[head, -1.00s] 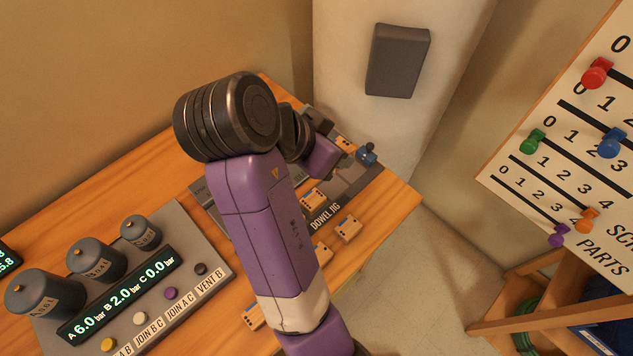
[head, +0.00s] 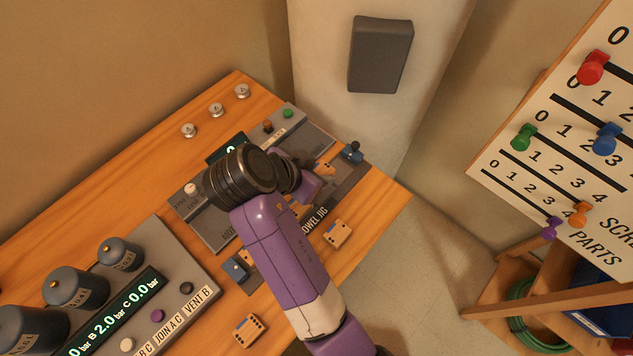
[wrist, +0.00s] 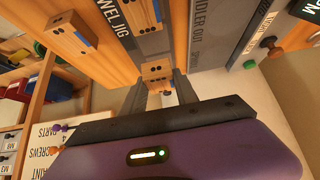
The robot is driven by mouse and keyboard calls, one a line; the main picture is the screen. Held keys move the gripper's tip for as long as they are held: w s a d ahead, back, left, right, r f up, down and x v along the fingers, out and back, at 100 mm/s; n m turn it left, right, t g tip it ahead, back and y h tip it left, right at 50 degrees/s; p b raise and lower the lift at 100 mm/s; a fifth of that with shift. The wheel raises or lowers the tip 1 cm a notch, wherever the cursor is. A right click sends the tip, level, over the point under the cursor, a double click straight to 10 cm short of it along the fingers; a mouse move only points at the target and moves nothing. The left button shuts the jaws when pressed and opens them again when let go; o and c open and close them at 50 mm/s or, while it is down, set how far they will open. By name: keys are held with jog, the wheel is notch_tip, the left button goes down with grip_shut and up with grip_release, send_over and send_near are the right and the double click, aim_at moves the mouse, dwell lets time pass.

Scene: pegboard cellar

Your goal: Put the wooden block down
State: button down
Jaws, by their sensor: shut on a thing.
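My gripper (wrist: 163,90) is shut on a wooden block (wrist: 155,72) with dark dots on its face, seen between the two fingers in the wrist view. The block is over the bench near the grey dowel jig (wrist: 133,12). Whether it touches a surface underneath I cannot tell.
Loose wooden blocks lie on the bench, one right of my arm (head: 338,234) and one at its front (head: 249,330). A panel with gauges and buttons (head: 190,265) stands left. A blue clamp (head: 236,268) is at the jig's left end. Bare wood shows at the right corner (head: 385,205).

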jog(key=shift+f, duration=2.8)
jog(key=c, duration=0.9)
grip_release()
jog(key=shift+f, duration=0.1)
jog(key=shift+c, duration=0.2)
jog(key=b+v, duration=0.1)
jog(key=v, duration=1.1)
jog(key=shift+b, duration=0.3)
